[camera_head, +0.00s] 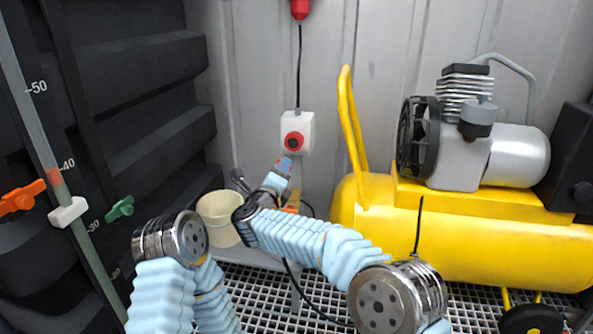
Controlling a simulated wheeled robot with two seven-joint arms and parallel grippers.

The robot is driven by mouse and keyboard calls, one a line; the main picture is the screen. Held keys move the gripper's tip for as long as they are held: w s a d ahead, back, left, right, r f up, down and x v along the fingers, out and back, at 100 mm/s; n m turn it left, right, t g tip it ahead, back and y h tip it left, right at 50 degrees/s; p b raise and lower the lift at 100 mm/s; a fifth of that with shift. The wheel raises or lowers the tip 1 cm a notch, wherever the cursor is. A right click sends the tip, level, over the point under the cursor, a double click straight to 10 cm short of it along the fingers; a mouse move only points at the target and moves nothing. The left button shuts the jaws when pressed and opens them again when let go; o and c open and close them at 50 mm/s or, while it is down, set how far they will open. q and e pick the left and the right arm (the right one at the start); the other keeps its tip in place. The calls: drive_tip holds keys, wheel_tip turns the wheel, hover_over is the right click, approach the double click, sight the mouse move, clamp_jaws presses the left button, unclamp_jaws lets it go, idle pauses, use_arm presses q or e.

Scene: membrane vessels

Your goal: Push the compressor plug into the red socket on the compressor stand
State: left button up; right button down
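The red socket (294,141) is a round red face with a dark centre on a white box on the back wall. My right arm comes in from the lower right and bends up towards it. My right gripper (283,172) is just below the white box, seen small and from behind. A small red and blue piece shows at its tip, possibly the compressor plug; I cannot tell whether it is held. It looks apart from the socket face. My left arm's elbow is at the lower left; its gripper is out of view.
A yellow compressor (470,235) with a raised handle stands right of the socket. A cream bucket (217,213) is behind the arms. A black cable (307,293) hangs over the grating floor. A red connector (299,9) hangs above the white box. Dark shelving stands left.

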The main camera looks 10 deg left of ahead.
drive_tip(key=shift+a, duration=0.45)
